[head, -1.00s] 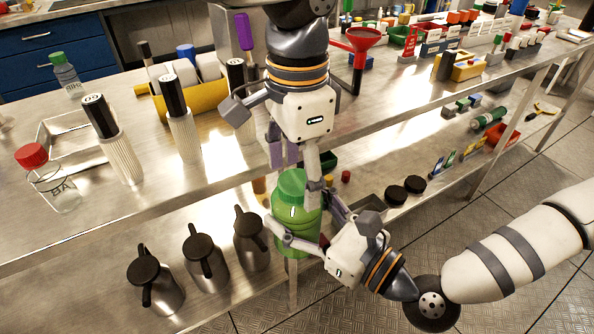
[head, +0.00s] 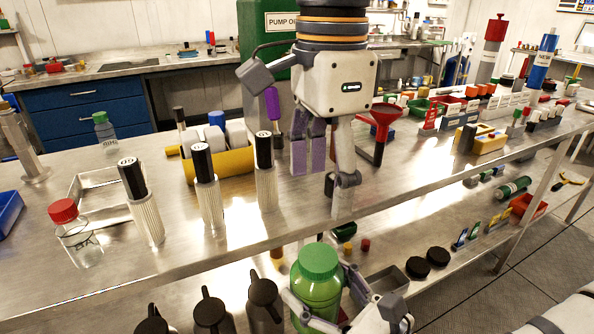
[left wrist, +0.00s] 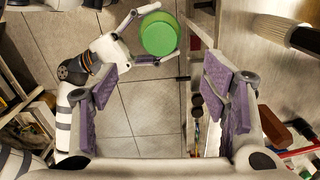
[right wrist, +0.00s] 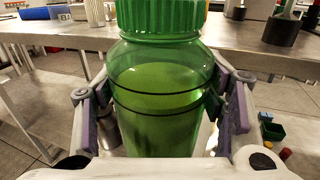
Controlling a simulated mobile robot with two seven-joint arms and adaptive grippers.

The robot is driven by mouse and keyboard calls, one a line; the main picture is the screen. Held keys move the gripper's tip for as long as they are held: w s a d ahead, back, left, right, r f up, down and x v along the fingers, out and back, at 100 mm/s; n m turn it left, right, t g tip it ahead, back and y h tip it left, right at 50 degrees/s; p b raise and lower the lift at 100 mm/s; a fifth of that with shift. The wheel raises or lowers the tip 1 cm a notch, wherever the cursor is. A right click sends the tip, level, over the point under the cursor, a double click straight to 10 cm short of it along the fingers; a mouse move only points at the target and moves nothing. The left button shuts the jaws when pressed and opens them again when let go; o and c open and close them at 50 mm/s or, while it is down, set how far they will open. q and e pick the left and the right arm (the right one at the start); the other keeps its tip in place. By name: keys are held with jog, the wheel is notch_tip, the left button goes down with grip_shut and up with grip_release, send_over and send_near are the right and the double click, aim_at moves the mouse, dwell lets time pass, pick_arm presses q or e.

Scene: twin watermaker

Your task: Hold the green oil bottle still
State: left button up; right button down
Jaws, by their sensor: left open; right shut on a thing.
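The green oil bottle (head: 318,283) stands upright with its green cap on, in front of the bench edge in the head view. My right gripper (head: 345,311) is shut on its body from the front right. In the right wrist view the bottle (right wrist: 160,95) fills the middle, with a finger pad on each side. My left gripper (head: 325,165) is open and empty above the bench edge, higher than the bottle. The left wrist view shows the bottle's cap (left wrist: 158,34) below, beyond the open left fingers (left wrist: 165,100).
Several black-capped white cylinders (head: 207,190) and a red-capped clear bottle (head: 77,235) stand on the bench top. A red funnel (head: 380,125) is right of my left gripper. Dark-lidded metal jugs (head: 263,295) stand on the lower shelf, left of the green bottle.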

pick_arm(q)
jog(key=s+a+f+n+g+y, duration=0.1)
jog(key=s+a+f+n, duration=0.1)
jog(key=a+f+n, duration=0.35)
jog(key=s+a+f+n+g+y, duration=0.1)
jog(key=s+a+f+n+y, duration=0.15)
jog(key=f, duration=0.65)
jog(key=s+a+f+n+g, duration=0.1)
jog(key=s+a+f+n, duration=0.1)
jog(key=a+f+n, duration=0.45)
jog(key=s+f+g+h, duration=0.1)
jog(key=s+f+h, duration=0.1)
jog(key=s+f, duration=0.45)
jog(key=s+f+g+h, duration=0.1)
jog(key=s+f+h, duration=0.15)
jog(key=f, duration=0.65)
jog(key=s+a+f+t+y, duration=0.1)
jog(key=s+a+f+t, duration=0.2)
jog(key=s+a, duration=0.9)
notch_tip(320, 180, down, 3)
jog(key=shift+s+a, duration=0.4)
jog(key=shift+s, duration=0.75)
jog(key=shift+n, duration=0.25)
